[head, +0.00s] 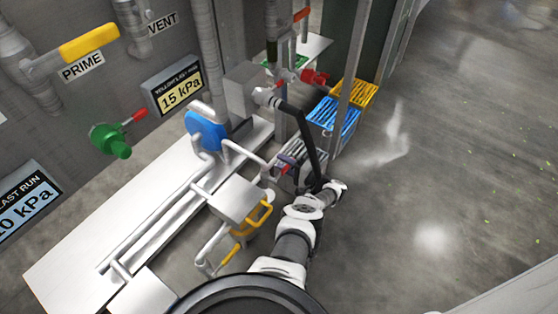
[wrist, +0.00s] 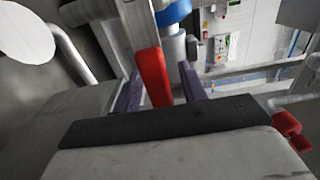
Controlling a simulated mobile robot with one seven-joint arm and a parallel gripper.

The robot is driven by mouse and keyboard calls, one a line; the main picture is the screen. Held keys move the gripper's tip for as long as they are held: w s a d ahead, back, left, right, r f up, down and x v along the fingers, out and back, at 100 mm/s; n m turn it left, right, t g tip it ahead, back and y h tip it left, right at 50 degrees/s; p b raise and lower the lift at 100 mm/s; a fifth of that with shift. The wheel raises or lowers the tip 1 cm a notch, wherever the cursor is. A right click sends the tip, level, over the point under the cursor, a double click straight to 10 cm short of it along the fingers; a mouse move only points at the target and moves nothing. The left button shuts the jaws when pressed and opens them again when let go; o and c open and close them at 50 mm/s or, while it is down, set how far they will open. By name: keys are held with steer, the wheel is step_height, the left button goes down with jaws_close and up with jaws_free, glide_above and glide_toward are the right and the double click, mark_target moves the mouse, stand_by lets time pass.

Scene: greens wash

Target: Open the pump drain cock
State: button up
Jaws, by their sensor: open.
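My gripper (wrist: 160,88) is open in the wrist view, with one purple finger on each side of a red lever (wrist: 152,76). The lever stands between the fingers; I cannot tell whether either finger touches it. A grey body with a blue ring (wrist: 173,13) is just beyond it. No label shows on this lever, so I cannot tell for certain that it is the pump drain cock. In the head view my gripper (head: 290,159) is low beside the pipework, small and partly hidden, and the lever is not clear there.
A yellow PRIME lever (head: 90,43) and a green valve (head: 110,140) with a red lever are on the left wall. A blue disc (head: 205,130) and white pipes stand by the bench. Blue (head: 334,115) and yellow (head: 355,93) crates are behind. Open floor lies right.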

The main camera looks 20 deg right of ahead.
stand_by(0.3)
jaws_close()
steer(key=shift+r, duration=0.1)
